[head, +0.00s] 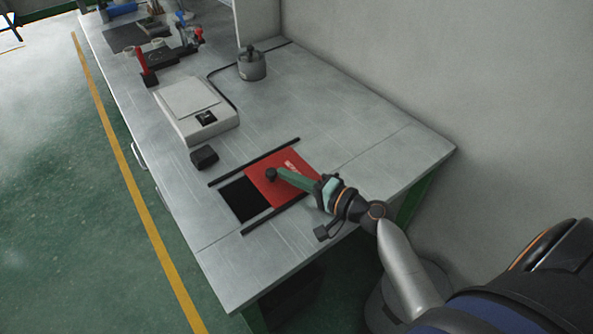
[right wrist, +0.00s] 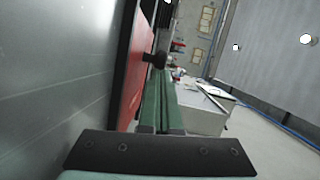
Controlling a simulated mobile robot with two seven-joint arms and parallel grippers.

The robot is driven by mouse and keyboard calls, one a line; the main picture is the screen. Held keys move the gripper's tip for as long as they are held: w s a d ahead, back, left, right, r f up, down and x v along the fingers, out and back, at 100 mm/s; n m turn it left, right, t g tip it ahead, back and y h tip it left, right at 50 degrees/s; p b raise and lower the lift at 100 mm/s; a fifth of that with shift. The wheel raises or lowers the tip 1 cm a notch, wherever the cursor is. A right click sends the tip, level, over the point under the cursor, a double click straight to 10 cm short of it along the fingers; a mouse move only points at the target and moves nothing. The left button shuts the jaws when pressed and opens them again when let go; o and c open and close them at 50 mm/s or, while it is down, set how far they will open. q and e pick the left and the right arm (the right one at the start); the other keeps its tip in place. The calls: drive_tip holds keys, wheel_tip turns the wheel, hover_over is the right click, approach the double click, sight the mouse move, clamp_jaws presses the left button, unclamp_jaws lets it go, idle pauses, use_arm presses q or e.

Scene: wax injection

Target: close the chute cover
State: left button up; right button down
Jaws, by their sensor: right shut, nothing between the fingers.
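The chute cover is a red plate (head: 272,189) with a black knob (head: 271,174), lying between two dark rails on the grey bench. It leaves part of the black chute opening (head: 243,199) bare on its left side. My right gripper (head: 284,175) is shut and empty, with its green fingers over the cover and their tips at the knob. In the right wrist view the cover (right wrist: 133,75) is at the left, and the knob (right wrist: 154,59) shows just beyond the green fingertips (right wrist: 159,86). I cannot tell whether they touch. My left gripper is not in view.
A small black block (head: 204,157) lies near the upper rail (head: 254,161). A white scale (head: 197,112), a grey metal pot (head: 252,65) and several tools stand farther back. The bench surface right of the cover is clear up to the wall.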

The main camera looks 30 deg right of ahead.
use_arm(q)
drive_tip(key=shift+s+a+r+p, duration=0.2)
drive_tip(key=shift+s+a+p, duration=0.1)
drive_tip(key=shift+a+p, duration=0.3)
use_arm(e)
drive_tip(key=s+a, duration=0.1)
drive_tip(key=a, duration=0.8)
drive_tip(key=shift+s+a, duration=0.15)
drive_tip(key=shift+r, duration=0.1)
